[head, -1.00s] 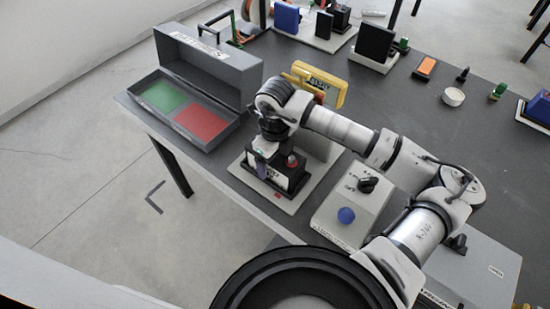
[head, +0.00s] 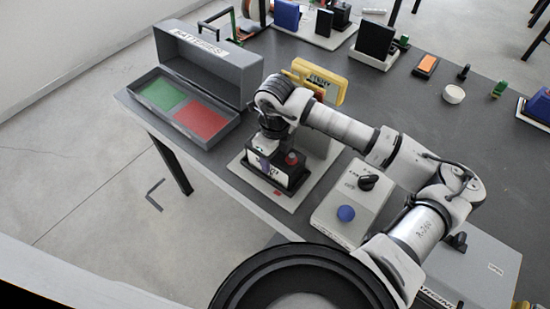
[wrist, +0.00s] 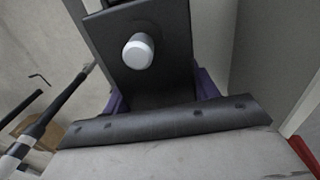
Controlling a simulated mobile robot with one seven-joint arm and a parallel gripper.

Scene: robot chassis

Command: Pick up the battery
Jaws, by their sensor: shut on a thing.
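My gripper (head: 266,158) points down at the black charger block (head: 284,178), which sits on a pale base plate (head: 249,181) at the table's near edge. In the wrist view, my gripper's purple fingers (wrist: 160,98) are on either side of a dark block with a pale round knob, which I take to be the battery (wrist: 165,72). My gripper is shut on it. In the head view the battery is mostly hidden by my gripper and wrist. I cannot tell whether it is clear of the charger.
An open grey batteries box (head: 243,118) with a green pad (head: 161,94) and a red pad (head: 202,119) lies left. A yellow part (head: 325,84) stands behind my wrist. A switch box with a blue button (head: 346,213) is to the right. Several devices stand farther back.

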